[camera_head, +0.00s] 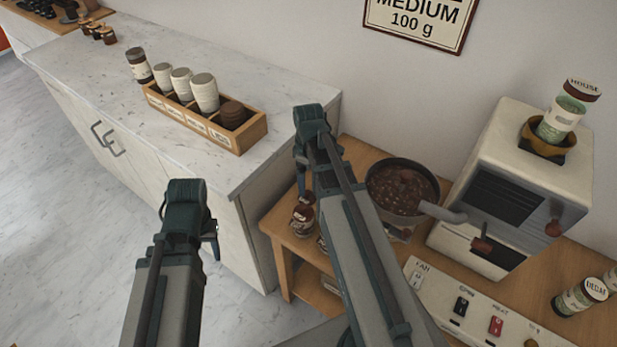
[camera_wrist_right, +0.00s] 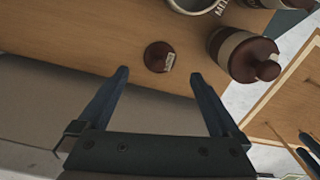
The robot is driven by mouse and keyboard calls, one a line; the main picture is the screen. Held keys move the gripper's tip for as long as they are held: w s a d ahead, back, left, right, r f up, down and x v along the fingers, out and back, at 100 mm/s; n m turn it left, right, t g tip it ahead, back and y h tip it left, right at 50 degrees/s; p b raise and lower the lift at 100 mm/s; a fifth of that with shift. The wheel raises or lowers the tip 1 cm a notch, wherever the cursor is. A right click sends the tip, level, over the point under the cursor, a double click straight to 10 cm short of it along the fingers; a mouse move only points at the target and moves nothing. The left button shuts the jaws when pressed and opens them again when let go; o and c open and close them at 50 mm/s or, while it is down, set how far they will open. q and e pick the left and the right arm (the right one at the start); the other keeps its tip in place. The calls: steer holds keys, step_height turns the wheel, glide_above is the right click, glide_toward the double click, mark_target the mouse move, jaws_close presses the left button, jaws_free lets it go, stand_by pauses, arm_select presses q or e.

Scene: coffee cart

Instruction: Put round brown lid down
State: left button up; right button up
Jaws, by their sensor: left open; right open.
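The round brown lid (camera_wrist_right: 158,56) lies flat on the wooden table in the right wrist view, with a small pale label at its edge. My right gripper (camera_wrist_right: 160,75) is open and empty, its two fingertips to either side of and just short of the lid. I cannot tell the height between them. In the head view my right gripper (camera_head: 301,185) points down at the table's left end, and I cannot make out the lid there. My left gripper (camera_head: 213,245) is open and empty, in front of the white counter.
A jar with a brown knobbed lid (camera_wrist_right: 243,55) stands right of the round lid, and a pale container (camera_wrist_right: 195,6) is above. A pan of beans (camera_head: 402,188), a white roaster (camera_head: 520,185) and a switch panel (camera_head: 480,305) stand to the right. A wooden organizer (camera_head: 240,140) sits on the counter.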

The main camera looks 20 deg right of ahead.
mark_target(309, 192)
step_height(309, 192, up, 5)
steer(key=p, duration=0.4)
steer(key=s+a+m, duration=0.1)
steer(key=s+a, duration=0.3)
steer(key=a, duration=0.3)
steer(key=s+a+m, duration=0.2)
steer(key=s+a, duration=0.1)
steer(key=a, duration=0.4)
steer(key=s+a+m+h, duration=0.1)
steer(key=s+a, duration=0.3)
steer(key=a, duration=0.2)
steer(key=shift+s+a+m, duration=0.3)
steer(key=shift+s+a, duration=0.05)
steer(key=shift+a, duration=0.05)
steer(key=shift+r, duration=0.15)
steer(key=shift+r, duration=0.15)
